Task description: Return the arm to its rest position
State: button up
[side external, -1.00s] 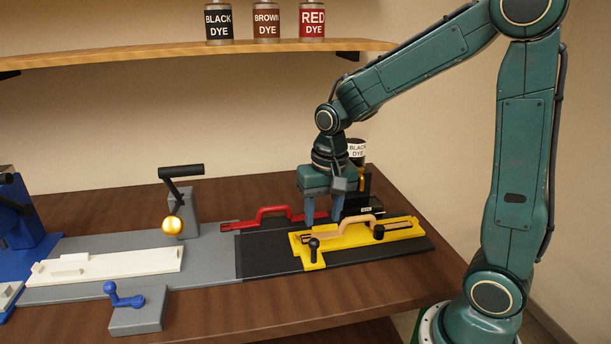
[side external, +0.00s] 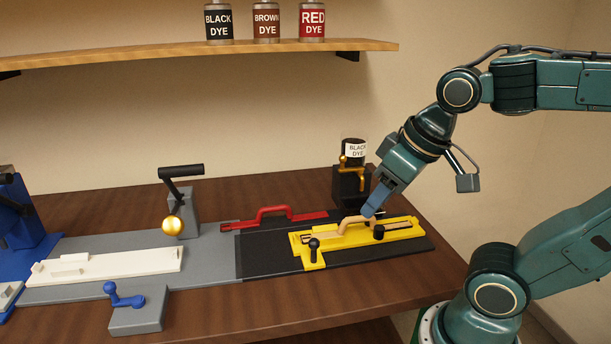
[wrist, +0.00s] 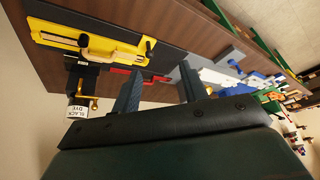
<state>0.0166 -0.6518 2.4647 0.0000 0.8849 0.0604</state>
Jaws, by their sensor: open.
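My gripper (side external: 374,206) is tilted, its fingers pointing down and left, near the right end of the workbench in the side view. In the wrist view my gripper (wrist: 158,92) shows two separated blue-grey fingers with nothing between them. In the side view the fingertips overlap the tan handle on the yellow fixture (side external: 345,239); I cannot tell from that view whether they touch. The yellow fixture also shows at the upper left of the wrist view (wrist: 60,32).
A red-handled bar (side external: 290,219) lies behind the yellow fixture. A black dye bottle (side external: 356,151) stands on a black stand with a brass clamp (side external: 352,176). A white strip (side external: 110,265), blue lever (side external: 122,297) and gold-knobbed lever (side external: 173,225) are leftward. A shelf (side external: 200,53) holds dye bottles.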

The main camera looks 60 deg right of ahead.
jog(key=shift+s+a+r+n+t, duration=0.15)
jog(key=shift+s+n+t, duration=0.2)
jog(key=shift+s, duration=0.6)
